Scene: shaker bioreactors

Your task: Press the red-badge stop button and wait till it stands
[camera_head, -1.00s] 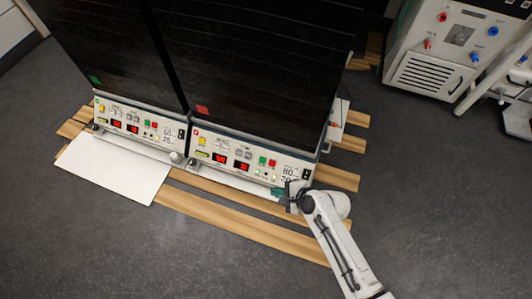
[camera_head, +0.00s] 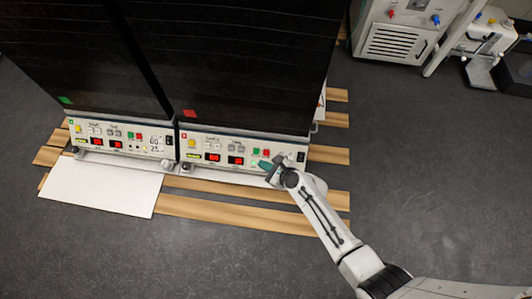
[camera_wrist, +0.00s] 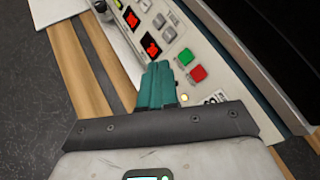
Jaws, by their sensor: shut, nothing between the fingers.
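The red-badge shaker is the right-hand dark cabinet, with a red badge (camera_head: 189,113) on its front. Its control panel (camera_head: 205,143) shows lit red digits on the displays (camera_head: 212,157). The red stop button (camera_head: 266,153) sits beside a green button (camera_head: 256,152) near the panel's right. In the wrist view the red button (camera_wrist: 197,73) and green button (camera_wrist: 185,57) are both uncovered. My gripper (camera_head: 264,164) has teal fingers, shut and empty, just in front of the panel below these buttons. The fingers (camera_wrist: 157,72) lie left of the red button in the wrist view; contact cannot be told.
The left cabinet has a green badge (camera_head: 66,100) and a similar panel (camera_head: 112,137). A white sheet (camera_head: 100,188) and wooden slats (camera_head: 240,212) lie in front. A white instrument (camera_head: 395,38) stands at the back right.

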